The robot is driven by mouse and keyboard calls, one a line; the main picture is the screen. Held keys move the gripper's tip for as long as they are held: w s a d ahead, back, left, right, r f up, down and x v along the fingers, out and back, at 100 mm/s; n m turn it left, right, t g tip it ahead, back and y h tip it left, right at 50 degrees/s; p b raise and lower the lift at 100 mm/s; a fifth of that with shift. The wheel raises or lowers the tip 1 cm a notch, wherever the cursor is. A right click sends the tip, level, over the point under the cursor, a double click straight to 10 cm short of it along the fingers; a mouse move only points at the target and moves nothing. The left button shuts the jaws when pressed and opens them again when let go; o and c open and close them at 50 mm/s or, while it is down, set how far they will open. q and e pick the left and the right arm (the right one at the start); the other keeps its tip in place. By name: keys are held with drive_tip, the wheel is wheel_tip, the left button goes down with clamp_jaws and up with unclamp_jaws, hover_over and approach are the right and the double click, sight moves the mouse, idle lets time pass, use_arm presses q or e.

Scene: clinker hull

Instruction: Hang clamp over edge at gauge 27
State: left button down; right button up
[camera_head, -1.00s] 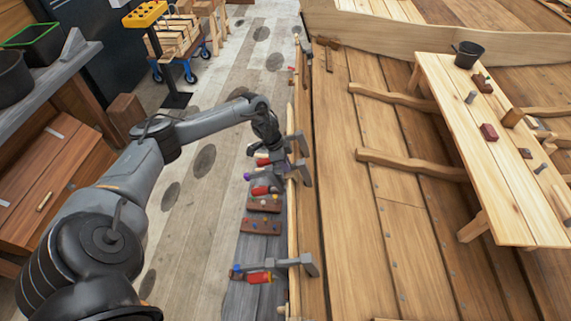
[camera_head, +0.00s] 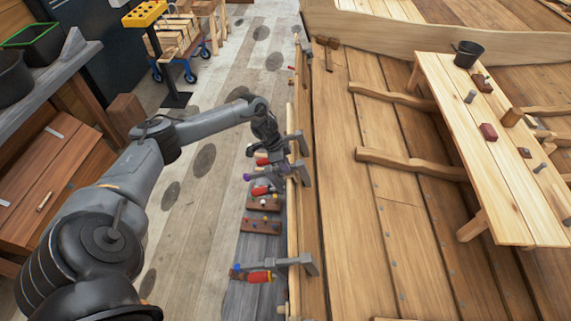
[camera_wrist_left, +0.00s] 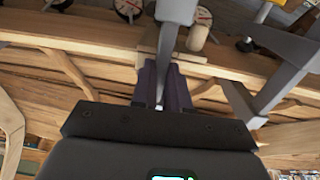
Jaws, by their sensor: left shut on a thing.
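My left gripper (camera_head: 276,150) is at the plank edge in the head view. In the left wrist view its fingers (camera_wrist_left: 163,88) are shut on a grey clamp (camera_wrist_left: 174,12), whose bar runs between them. In the head view, grey clamp jaws (camera_head: 297,141) show beside the gripper at the edge. Another grey clamp (camera_head: 303,173) sits just below and close by; a grey clamp arm also shows at the right of the wrist view (camera_wrist_left: 282,75). Round dial gauges (camera_wrist_left: 199,16) are at the top of the wrist view, their numbers unreadable. My right gripper is not in view.
A further clamp with a red handle (camera_head: 260,277) hangs over the edge lower down. Brown blocks with coloured pegs (camera_head: 261,226) lie on the grey board left of the edge. A wooden bench (camera_head: 470,130) with small items stands at right, above the hull planks (camera_head: 400,230).

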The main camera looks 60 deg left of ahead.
use_arm(q)
drive_tip(key=shift+s+a, duration=0.1)
idle(0.5)
drive_tip(key=c, duration=1.1)
unclamp_jaws()
drive_tip(key=shift+a, duration=0.1)
drive_tip(key=shift+o, duration=0.2)
drive_tip(key=shift+s+f, duration=0.1)
drive_tip(key=b+v, duration=0.1)
drive_tip(key=v, duration=1)
